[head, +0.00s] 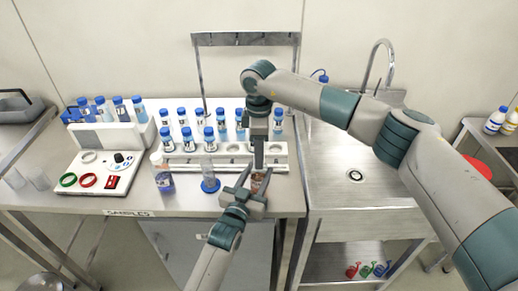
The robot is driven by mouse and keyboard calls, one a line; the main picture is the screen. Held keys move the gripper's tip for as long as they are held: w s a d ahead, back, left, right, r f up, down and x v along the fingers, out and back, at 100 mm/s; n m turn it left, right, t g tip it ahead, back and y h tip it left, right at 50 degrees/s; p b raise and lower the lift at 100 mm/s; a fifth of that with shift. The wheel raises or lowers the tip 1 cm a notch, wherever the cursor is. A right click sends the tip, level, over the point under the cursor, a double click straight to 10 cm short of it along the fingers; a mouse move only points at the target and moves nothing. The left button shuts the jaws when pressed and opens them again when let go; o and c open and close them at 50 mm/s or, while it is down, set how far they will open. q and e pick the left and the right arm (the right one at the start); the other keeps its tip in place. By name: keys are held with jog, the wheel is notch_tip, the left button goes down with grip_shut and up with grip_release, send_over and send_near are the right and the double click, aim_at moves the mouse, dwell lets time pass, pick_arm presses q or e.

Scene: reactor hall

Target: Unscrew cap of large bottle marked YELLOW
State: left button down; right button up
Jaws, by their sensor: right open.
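A small bottle with brownish-orange contents (258,182) stands at the front of the bench, mostly hidden by my grippers. Its cap and label are not readable, so I cannot tell whether it is marked YELLOW. My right gripper (259,163) points down directly above it, open. My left gripper (256,180) comes in from the front, with its fingers on either side of this bottle. I cannot tell whether they touch it. A larger bottle with a pale cap (162,172) stands further left; its label is not legible.
A white rack (190,163) with several blue-capped bottles stands behind. A control panel (98,172) lies left. A sink (345,165) is at right.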

grip_shut()
